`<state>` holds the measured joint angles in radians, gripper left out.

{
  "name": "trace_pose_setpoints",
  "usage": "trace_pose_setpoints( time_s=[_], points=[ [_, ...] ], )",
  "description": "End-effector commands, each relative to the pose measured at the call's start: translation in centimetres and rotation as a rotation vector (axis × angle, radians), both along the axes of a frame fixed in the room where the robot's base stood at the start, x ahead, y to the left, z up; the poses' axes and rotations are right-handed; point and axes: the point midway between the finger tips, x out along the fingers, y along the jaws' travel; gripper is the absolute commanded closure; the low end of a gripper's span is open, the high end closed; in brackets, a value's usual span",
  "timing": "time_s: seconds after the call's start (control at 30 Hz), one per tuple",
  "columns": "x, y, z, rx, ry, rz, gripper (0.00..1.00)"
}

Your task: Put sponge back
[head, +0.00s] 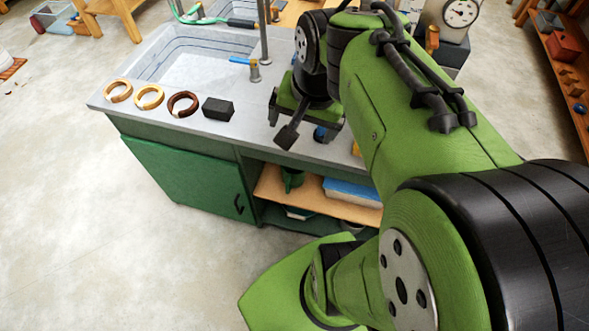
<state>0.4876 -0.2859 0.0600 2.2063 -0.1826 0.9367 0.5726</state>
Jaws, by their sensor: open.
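A dark grey block (218,108), possibly the sponge, lies on the grey countertop (190,129) near its front edge, right of the rings. Its material is too small to tell. My gripper (306,135) is over the counter, to the right of the block and apart from it. It points down and is open; one dark finger shows clearly and the other is largely hidden. Nothing is visibly held.
Three rings (149,97) lie left of the block. Behind are a sink basin (205,62) and a tap with a blue lever (253,70). Below are a green cabinet door (190,182) and an open shelf (270,185) with a blue-and-white item (350,192). My arm hides the counter's right side.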

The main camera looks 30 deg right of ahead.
Motion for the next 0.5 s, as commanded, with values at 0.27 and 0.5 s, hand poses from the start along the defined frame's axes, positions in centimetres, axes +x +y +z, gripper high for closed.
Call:
trace_pose_setpoints(
  time_s=[0.27, 0.5],
  points=[
    [-7.7, 7.0, 0.1, -0.272, -0.167, 0.737, 0.05],
    [-8.1, 7.1, -0.1, -0.291, -0.176, 0.786, 0.05]
  ],
)
